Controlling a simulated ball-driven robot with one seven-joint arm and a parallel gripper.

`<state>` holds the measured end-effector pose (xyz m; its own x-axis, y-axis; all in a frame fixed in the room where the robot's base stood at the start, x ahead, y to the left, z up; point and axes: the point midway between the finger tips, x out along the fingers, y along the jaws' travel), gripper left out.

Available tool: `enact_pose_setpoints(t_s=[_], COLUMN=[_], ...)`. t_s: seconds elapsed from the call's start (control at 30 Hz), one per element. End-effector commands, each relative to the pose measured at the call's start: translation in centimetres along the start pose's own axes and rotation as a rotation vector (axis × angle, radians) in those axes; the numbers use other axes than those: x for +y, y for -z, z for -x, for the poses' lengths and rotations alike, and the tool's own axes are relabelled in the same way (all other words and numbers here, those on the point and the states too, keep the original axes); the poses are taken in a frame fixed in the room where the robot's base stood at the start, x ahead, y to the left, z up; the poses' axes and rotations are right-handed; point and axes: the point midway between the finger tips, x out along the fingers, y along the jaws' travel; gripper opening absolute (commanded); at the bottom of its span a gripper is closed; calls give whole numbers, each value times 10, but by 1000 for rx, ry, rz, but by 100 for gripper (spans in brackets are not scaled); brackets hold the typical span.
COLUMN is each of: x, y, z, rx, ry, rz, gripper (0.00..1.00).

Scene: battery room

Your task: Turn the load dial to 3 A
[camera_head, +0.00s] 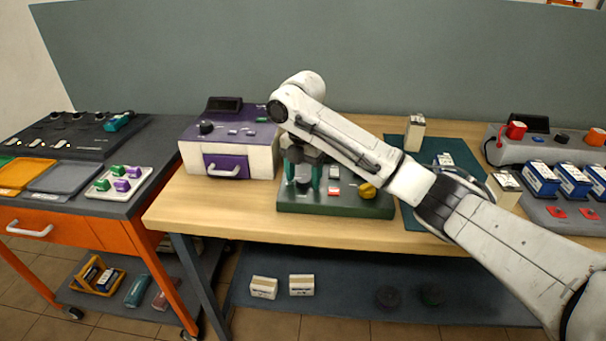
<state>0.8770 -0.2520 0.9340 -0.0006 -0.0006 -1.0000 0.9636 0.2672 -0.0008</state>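My gripper (303,184) points down over the left part of a green panel box (345,208) on the wooden bench. Its two teal fingers stand apart, one on each side of a greyish shape that looks like a dial (303,181). I see no clear contact between them. The fingers and wrist hide part of this shape, and I cannot read its scale or pointer. To its right on the same box are a small white-and-red part (334,188) and a yellow knob (367,190). I cannot read any labels, so which one is the load dial is unclear.
A purple-and-white unit (250,158) with a black knob stands left of the green box. A teal mat (410,217) with upright pale blocks lies to the right. A grey rack (545,207) with blue batteries is at far right. My arm crosses above the bench.

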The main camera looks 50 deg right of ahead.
Motion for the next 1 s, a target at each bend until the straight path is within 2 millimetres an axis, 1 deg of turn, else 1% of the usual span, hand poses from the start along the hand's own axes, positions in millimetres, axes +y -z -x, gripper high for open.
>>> enact_pose_setpoints(t_s=[0.03,0.07,0.53,0.57,0.77,1.0], x=[0,0,0,0,0,0], y=[0,0,0,0,0,1], z=[0,0,0,0,1,4], rx=[0,0,0,0,1,4], ry=[0,0,0,0,1,1], rz=[0,0,0,0,-16,-114], gripper=[59,56,11,9,9,9])
